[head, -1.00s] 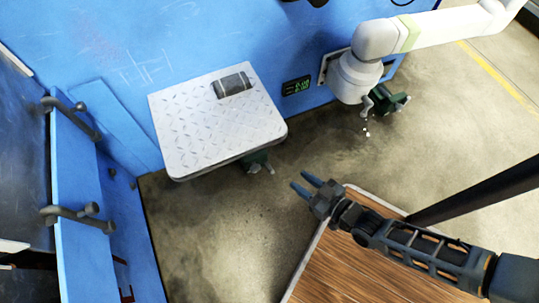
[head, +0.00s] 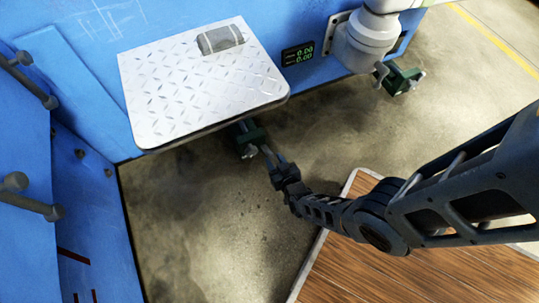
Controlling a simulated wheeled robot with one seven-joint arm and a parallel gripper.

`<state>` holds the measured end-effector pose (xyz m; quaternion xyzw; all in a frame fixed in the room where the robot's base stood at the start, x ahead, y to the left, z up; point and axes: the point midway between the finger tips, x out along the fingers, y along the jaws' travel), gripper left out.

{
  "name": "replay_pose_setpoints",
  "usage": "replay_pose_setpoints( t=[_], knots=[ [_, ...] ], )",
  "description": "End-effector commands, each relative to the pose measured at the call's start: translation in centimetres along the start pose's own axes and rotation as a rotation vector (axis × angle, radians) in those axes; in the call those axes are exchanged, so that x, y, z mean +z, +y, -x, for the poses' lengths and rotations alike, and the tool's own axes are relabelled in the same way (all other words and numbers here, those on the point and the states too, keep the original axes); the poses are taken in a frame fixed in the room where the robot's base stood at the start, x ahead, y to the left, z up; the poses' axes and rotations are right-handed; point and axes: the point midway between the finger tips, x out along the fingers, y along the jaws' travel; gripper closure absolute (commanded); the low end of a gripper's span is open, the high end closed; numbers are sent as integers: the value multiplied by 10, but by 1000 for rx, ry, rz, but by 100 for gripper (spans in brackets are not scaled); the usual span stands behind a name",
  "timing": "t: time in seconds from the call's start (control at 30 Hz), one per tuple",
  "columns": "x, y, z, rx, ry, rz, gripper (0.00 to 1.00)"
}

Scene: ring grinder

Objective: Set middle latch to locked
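A dark green latch with a pale metal handle (head: 249,140) shows below the front edge of a metal plate, partly hidden by that plate. A second green latch (head: 402,79) sits at the right on the blue machine, under the white arm-like part. I cannot tell for sure which is the middle one; the latch under the plate is nearest my gripper. My gripper (head: 273,156) has its fingertips right beside that latch's handle. Its fingers look apart, with nothing seen between them. I cannot tell whether they touch the handle.
The silver tread plate (head: 200,90) juts out above the near latch. A display (head: 298,54) with green digits is on the blue wall. Blue panels with dark handles (head: 30,195) stand at the left. A wooden tabletop (head: 400,275) lies under my arm. The floor between is bare.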

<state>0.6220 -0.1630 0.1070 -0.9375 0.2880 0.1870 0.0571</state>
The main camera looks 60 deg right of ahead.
Motion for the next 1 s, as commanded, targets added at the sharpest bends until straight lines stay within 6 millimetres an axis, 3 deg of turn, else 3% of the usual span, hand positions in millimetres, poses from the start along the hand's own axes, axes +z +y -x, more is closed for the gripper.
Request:
replay_pose_setpoints(
  t=[0.1, 0.3, 0.7, 1.0],
  knots=[
    [4, 0, -22, 0, 3, -2, 63],
    [2, 0, -43, 0, 3, -1, 63],
    [0, 0, -49, -2, 0, 1, 63],
    [0, 0, -49, -2, 1, 0, 90]
  ],
)
